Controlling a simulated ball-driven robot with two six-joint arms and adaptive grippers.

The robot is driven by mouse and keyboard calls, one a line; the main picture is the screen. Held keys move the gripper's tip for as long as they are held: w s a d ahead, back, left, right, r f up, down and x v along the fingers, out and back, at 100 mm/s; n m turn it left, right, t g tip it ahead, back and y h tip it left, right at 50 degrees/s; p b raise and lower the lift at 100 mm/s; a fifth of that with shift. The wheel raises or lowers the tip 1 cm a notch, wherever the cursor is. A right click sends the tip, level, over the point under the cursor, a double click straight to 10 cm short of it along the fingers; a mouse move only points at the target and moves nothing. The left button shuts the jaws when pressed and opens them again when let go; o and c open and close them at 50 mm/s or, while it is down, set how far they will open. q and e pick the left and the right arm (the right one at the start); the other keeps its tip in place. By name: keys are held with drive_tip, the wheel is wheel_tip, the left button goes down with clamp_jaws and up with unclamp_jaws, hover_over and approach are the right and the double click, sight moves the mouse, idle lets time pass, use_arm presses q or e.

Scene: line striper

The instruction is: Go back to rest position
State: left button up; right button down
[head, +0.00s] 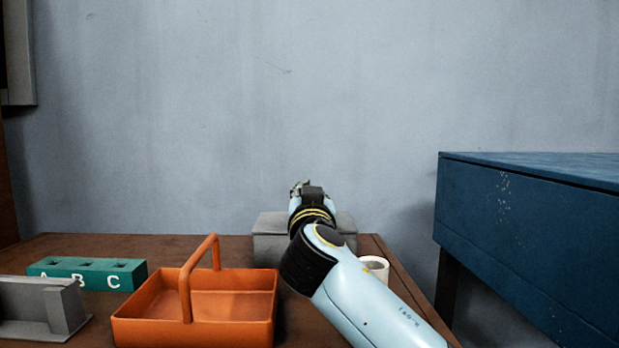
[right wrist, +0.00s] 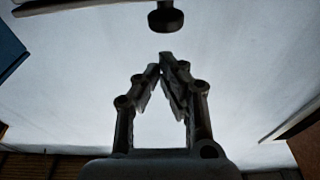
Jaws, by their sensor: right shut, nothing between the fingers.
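My right arm comes in from the lower right in the head view and reaches forward over the brown table. My right gripper (head: 300,187) is at its far end, in front of the grey wall and above a grey block. In the right wrist view the fingers of this gripper (right wrist: 167,66) come together at the tips, with nothing held between them. My left gripper is in neither view.
An orange basket (head: 235,290) stands left of my arm. A green block marked A, B, C (head: 88,273) and a grey holder (head: 40,310) are farther left. A white cup (head: 375,266) sits behind my arm. A grey block (head: 270,240) is at the back; a blue bench (head: 530,220) is right.

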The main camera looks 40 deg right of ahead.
wheel_tip(320, 180, up, 9)
idle(0.3)
